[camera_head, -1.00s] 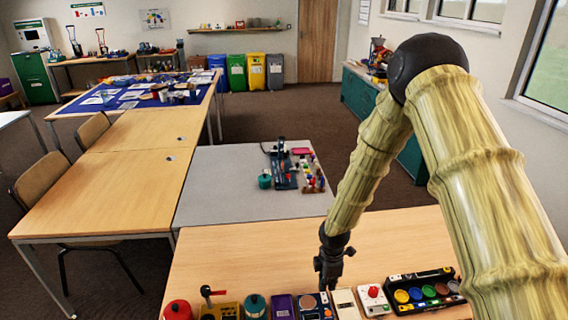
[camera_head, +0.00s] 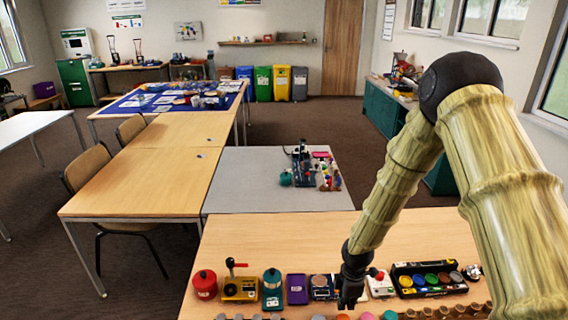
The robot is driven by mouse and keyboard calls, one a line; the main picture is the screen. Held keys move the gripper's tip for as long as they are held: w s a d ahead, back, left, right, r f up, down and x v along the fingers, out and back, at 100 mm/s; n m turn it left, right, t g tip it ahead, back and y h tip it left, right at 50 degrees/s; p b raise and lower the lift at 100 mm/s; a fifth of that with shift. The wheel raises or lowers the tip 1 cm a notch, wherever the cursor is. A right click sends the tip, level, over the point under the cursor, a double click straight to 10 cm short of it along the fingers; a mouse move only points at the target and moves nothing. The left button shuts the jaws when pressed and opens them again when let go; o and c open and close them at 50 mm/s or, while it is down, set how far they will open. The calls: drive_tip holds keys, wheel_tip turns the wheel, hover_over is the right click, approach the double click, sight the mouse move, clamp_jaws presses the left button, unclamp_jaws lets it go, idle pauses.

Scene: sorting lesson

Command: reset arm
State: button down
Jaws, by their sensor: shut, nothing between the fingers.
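My arm comes in from the right side of the head view and bends down over the near wooden table (camera_head: 400,235). My gripper (camera_head: 347,302) points down at the table's row of devices, in front of a small dark device (camera_head: 321,287) and left of a white box with a red knob (camera_head: 380,284). The gripper looks shut and empty. Whether it touches anything below is not clear.
The row also holds a red canister (camera_head: 205,285), a yellow device with a lever (camera_head: 240,288), a teal canister (camera_head: 272,290), a purple box (camera_head: 297,289) and a tray of coloured cups (camera_head: 428,292). A grey table (camera_head: 240,190) lies beyond. The near table's back part is clear.

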drive_tip(key=shift+m+g+y, duration=0.3)
drive_tip(key=shift+m, duration=0.5)
drive_tip(key=s+f, duration=0.2)
drive_tip(key=f, duration=0.1)
drive_tip(key=a+f, duration=0.1)
drive_tip(key=shift+s+f+b, duration=0.25)
drive_tip(key=shift+s+b, duration=0.05)
drive_tip(key=shift+s, duration=0.1)
drive_tip(key=s+f+m+y+b, duration=0.1)
drive_tip(key=s+f+m, duration=0.35)
drive_tip(key=s, duration=0.35)
drive_tip(key=s+f+m+b, duration=0.2)
drive_tip(key=s+f+m, duration=0.1)
drive_tip(key=s+f, duration=0.3)
drive_tip(key=s+d+f+m+h+b, duration=0.1)
drive_tip(key=s+m, duration=0.3)
drive_tip(key=s, duration=0.5)
drive_tip(key=s+d+f+m+b, duration=0.1)
drive_tip(key=s+d+m, duration=0.2)
drive_tip(key=s, duration=0.6)
drive_tip(key=shift+d+f+m+h, duration=0.2)
drive_tip(key=shift+m+h, duration=0.2)
drive_tip(key=shift+m, duration=0.75)
drive_tip(key=shift+s, duration=0.1)
